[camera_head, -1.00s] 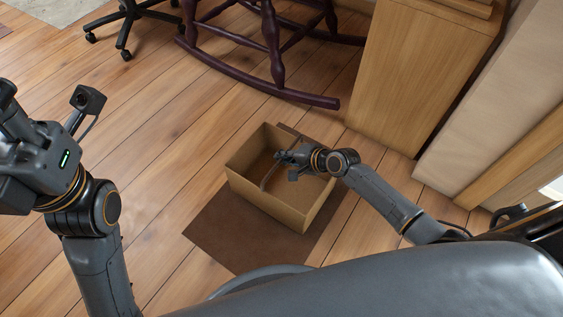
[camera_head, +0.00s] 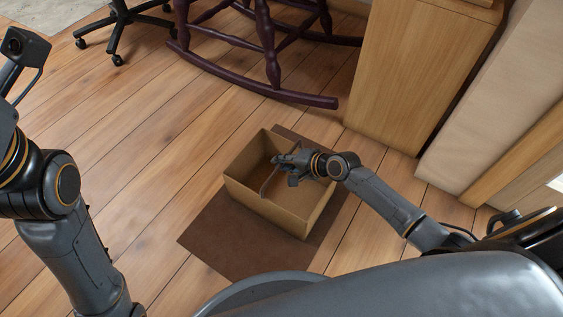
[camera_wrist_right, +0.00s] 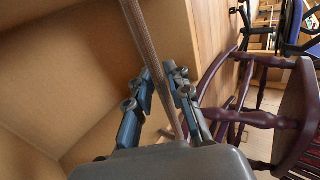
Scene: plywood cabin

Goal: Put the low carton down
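The low carton (camera_head: 296,223) is an open-topped brown cardboard box with a thin arched handle (camera_head: 267,183) across it. It looks upright over a dark brown mat (camera_head: 228,243) on the floor; I cannot tell whether its base touches the mat. My right gripper (camera_head: 283,166) is over the carton's opening. In the right wrist view, its fingers (camera_wrist_right: 158,85) are close on both sides of the handle (camera_wrist_right: 143,38) and look shut on it, with the carton's walls (camera_wrist_right: 75,75) around. My left arm is at the left edge; its fingers are out of the picture.
A dark red rocking chair (camera_head: 268,75) stands behind the carton, with a wheeled chair base (camera_head: 118,25) at the back left. A wooden cabinet (camera_head: 408,75) is at the back right. Plank floor to the left of the mat is clear.

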